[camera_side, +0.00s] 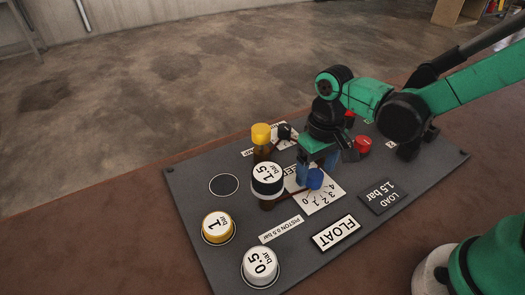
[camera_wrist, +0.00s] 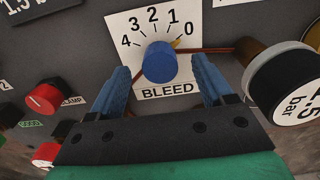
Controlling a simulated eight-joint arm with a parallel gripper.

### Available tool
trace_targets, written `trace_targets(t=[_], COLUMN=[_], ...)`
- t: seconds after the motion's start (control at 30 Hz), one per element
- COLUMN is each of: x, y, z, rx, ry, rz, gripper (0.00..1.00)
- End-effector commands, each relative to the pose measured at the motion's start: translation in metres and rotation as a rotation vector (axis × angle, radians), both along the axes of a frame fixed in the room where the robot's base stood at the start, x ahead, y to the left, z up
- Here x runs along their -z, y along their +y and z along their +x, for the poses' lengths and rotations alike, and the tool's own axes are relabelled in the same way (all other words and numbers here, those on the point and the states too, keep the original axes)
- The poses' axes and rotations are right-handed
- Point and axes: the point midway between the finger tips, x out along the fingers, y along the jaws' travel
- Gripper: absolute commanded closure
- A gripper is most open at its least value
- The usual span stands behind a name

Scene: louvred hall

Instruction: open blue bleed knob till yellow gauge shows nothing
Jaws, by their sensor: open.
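The blue bleed knob (camera_wrist: 158,62) sits on a white dial (camera_wrist: 128,28) marked 0 to 4, labelled BLEED. My gripper (camera_wrist: 162,78) is open, with one blue finger on each side of the knob and a visible gap to each. In the side view the knob (camera_side: 315,179) shows beside my gripper's fingers (camera_side: 308,170). A yellow-topped upright cylinder (camera_side: 261,134) stands behind; I cannot tell whether it is the yellow gauge, and no reading shows on it.
A black-and-white 1.5 bar cylinder (camera_side: 267,180) stands close to the dial. A yellow-rimmed 1 bar disc (camera_side: 218,227) and a 0.5 bar disc (camera_side: 262,266) sit nearer the panel's front. Red knobs (camera_wrist: 44,97) lie to the left in the wrist view. An empty dark circle (camera_side: 224,185) marks the panel.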

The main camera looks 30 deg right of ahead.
Motion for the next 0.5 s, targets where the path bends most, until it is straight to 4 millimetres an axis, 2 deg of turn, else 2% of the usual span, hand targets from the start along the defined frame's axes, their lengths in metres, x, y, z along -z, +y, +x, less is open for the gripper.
trace_targets(t=[0.07, 0.5], x=[0.009, 0.025], y=[0.0, 0.0], z=[0.0, 0.0], rx=[0.0, 0.0], ry=[0.0, 0.0], rz=[0.0, 0.0], gripper=[0.26, 0.26])
